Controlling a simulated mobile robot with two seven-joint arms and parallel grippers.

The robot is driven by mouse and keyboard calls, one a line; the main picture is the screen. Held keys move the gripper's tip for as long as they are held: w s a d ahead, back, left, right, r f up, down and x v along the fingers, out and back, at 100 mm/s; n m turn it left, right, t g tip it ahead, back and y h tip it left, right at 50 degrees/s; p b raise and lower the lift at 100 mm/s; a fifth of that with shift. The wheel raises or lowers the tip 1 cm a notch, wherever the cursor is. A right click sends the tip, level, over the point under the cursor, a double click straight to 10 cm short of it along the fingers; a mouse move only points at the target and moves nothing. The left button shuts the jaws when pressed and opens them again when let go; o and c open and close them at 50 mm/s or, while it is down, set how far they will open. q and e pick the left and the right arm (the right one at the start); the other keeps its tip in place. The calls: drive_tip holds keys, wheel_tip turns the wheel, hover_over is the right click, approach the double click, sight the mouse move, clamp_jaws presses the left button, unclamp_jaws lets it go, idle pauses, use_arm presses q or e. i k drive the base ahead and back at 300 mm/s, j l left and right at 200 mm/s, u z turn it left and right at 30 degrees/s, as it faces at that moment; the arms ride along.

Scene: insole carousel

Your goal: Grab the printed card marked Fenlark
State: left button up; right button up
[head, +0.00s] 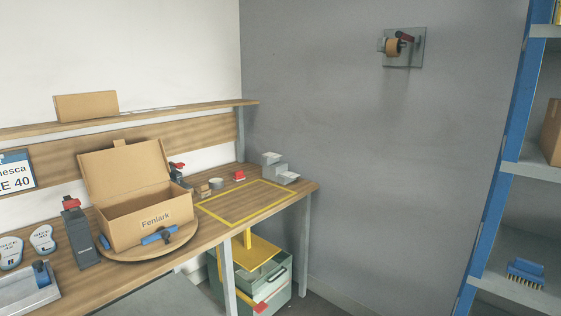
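Neither of my grippers is in view.
The workbench (75,290) also holds a dark grey device with a red top (78,232), insole shapes marked L and R (42,240) and a yellow-outlined area (243,201), which is empty. A blue-framed shelf (505,150) stands at right. Grey floor shows below the bench.

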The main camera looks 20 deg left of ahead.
sight(269, 154)
drive_tip(key=i+j+u, duration=0.25)
drive_tip(key=i, duration=0.5)
drive_tip(key=i+u, duration=0.2)
drive_tip(key=i, duration=0.55)
